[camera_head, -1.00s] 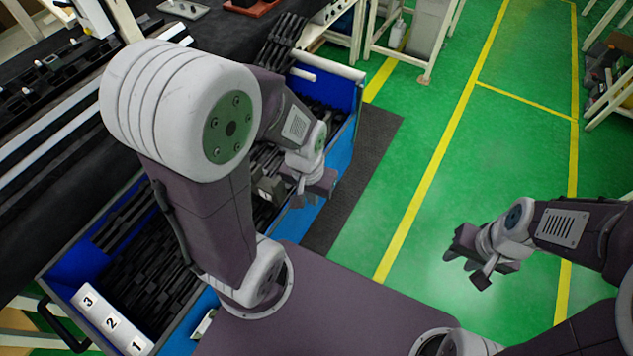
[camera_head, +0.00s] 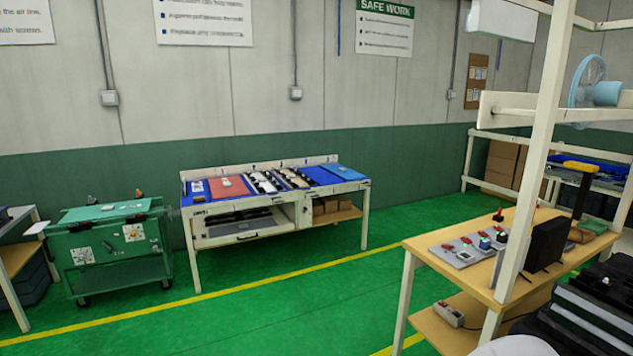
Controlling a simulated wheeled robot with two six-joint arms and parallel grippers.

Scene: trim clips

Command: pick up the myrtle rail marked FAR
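I cannot make out a myrtle rail or a FAR mark anywhere in the head view. Several long dark and light strips (camera_head: 268,182) lie side by side on the blue-topped bench (camera_head: 244,237) by the far wall. They are too small to identify. Neither of my grippers is in view.
A green wheeled cart (camera_head: 107,247) stands left of the bench. At the right, a wooden-topped workstation (camera_head: 440,240) holds red and green buttons and a dark monitor (camera_head: 533,243). Black stacked parts (camera_head: 590,310) fill the lower right corner. Green floor (camera_head: 260,310) is clear between.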

